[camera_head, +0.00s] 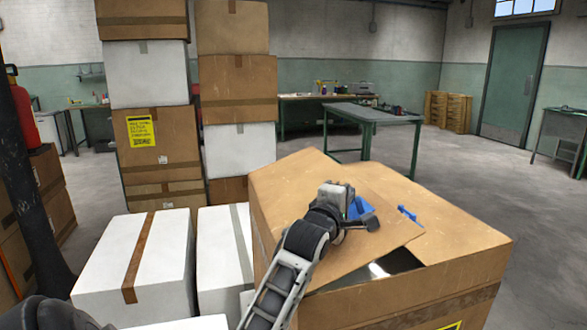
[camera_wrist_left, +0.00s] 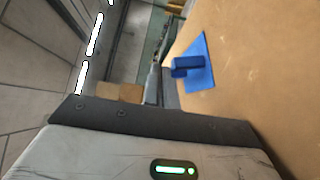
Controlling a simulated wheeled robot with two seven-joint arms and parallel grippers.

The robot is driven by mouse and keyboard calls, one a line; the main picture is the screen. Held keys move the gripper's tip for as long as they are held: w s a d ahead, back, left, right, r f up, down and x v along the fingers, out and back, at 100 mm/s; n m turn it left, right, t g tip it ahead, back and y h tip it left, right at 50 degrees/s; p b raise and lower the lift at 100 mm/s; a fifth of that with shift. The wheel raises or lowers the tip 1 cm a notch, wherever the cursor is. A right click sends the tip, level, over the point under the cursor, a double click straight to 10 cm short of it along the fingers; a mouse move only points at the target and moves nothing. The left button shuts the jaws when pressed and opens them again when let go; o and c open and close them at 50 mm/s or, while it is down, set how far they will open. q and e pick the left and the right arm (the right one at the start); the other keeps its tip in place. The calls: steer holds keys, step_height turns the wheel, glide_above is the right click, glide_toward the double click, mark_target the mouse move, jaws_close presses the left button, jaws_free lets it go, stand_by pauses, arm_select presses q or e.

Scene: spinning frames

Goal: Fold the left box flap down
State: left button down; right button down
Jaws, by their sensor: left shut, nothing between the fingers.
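The open-topped brown cardboard box (camera_head: 420,300) stands at the lower right of the head view. Its left flap (camera_head: 285,192) leans inward over the top, its free edge slightly above the other flap. A dark gap at the front shows the inside. The right flap (camera_head: 460,225) lies about flat. My left gripper (camera_head: 368,218) is over the left flap, shut and empty; whether it touches is unclear. A blue tab (camera_head: 357,207) is beside it, and a second blue tab (camera_head: 407,213) is farther right. The left wrist view shows a blue tab (camera_wrist_left: 193,65) on brown cardboard (camera_wrist_left: 265,75).
White boxes (camera_head: 135,260) (camera_head: 225,250) stand left of the brown box. Tall stacks of boxes (camera_head: 155,150) rise behind them. A dark post (camera_head: 35,190) stands at the far left. A metal table (camera_head: 370,115) is behind; the floor to the right is clear.

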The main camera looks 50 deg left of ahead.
mark_target(357, 213)
arm_select(q)
steer(key=shift+m+g, duration=0.5)
steer(key=shift+g, duration=0.1)
steer(key=f, duration=0.1)
steer(key=w+f, duration=0.1)
steer(key=w+d+f, duration=0.1)
steer(key=shift+f, duration=0.4)
steer(key=shift+w+d+f+p, duration=0.1)
steer(key=shift+f+p, duration=0.1)
steer(key=shift+f, duration=0.2)
steer(key=shift+w+d+f+p, duration=0.1)
steer(key=shift+f+p, duration=0.05)
steer(key=shift+f, duration=0.2)
